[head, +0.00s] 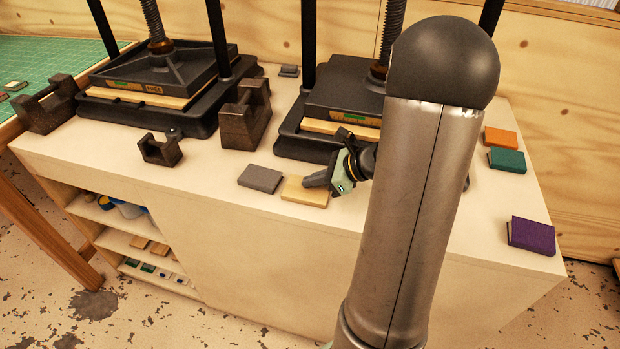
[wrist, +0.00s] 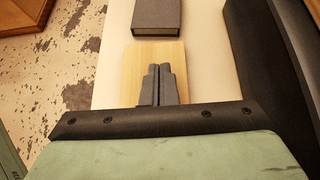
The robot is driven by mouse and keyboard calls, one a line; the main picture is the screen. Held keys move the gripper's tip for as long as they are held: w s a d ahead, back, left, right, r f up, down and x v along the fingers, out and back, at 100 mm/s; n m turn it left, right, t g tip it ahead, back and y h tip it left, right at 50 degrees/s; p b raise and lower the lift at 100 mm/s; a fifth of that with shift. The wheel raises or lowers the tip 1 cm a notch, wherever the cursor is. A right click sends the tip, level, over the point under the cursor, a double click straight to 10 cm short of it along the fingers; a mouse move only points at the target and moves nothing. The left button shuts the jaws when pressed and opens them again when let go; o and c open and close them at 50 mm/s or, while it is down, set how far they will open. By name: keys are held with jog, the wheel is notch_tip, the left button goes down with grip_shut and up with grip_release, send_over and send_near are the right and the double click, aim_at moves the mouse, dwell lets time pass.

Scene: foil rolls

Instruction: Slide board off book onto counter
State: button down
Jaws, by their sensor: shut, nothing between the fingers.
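A pale wooden board (head: 305,194) lies flat near the front edge of the counter (head: 225,200), just right of a closed grey book (head: 260,179). In the wrist view the board (wrist: 135,65) sits just below the grey book (wrist: 157,17), with a narrow gap or edge between them. The board does not lie on this grey book. I cannot tell whether anything is under it. My gripper (head: 308,183) is shut and empty, its fingertips over the board. In the wrist view the fingers (wrist: 157,70) lie close together across it; contact is unclear.
Two black book presses (head: 155,75) (head: 335,100) stand behind, the right one close to my gripper. Dark metal weights (head: 245,115) (head: 160,150) stand left. Orange (head: 500,138), teal (head: 507,159) and purple (head: 532,235) books lie right. The front left counter is clear.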

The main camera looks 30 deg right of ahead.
jog(key=shift+s+d+f, duration=0.1)
jog(key=shift+s+f, duration=0.15)
jog(key=shift+f, duration=0.2)
jog(key=shift+d+r+p, duration=0.15)
jog(key=shift+r+p, duration=0.55)
jog(key=shift+r, duration=0.1)
jog(key=s+d+b, duration=0.1)
jog(key=s+d, duration=0.7)
jog(key=shift+s+d+r, duration=0.1)
jog(key=shift+d, duration=0.05)
jog(key=a+n+g, duration=0.1)
jog(key=a, duration=0.1)
jog(key=a+r+n+g, duration=0.1)
jog(key=a+n, duration=0.1)
jog(key=a, duration=0.1)
jog(key=a+n+g, duration=0.1)
jog(key=a, duration=0.1)
jog(key=shift+w+a+r, duration=0.15)
jog(key=shift+w+a, duration=0.05)
jog(key=shift+a, duration=0.05)
jog(key=s+a+r+n+g+h, duration=0.1)
jog(key=s+a+n+h, duration=0.3)
jog(key=a+n, duration=0.5)
jog(key=s+a+r+n+g+h, duration=0.1)
jog(key=s+a+n+g+h, duration=0.2)
jog(key=n, duration=1.1)
jog(key=shift+s+a+h, duration=0.4)
jog(key=shift+s+a, duration=1.05)
jog(key=shift+a, duration=1.4)
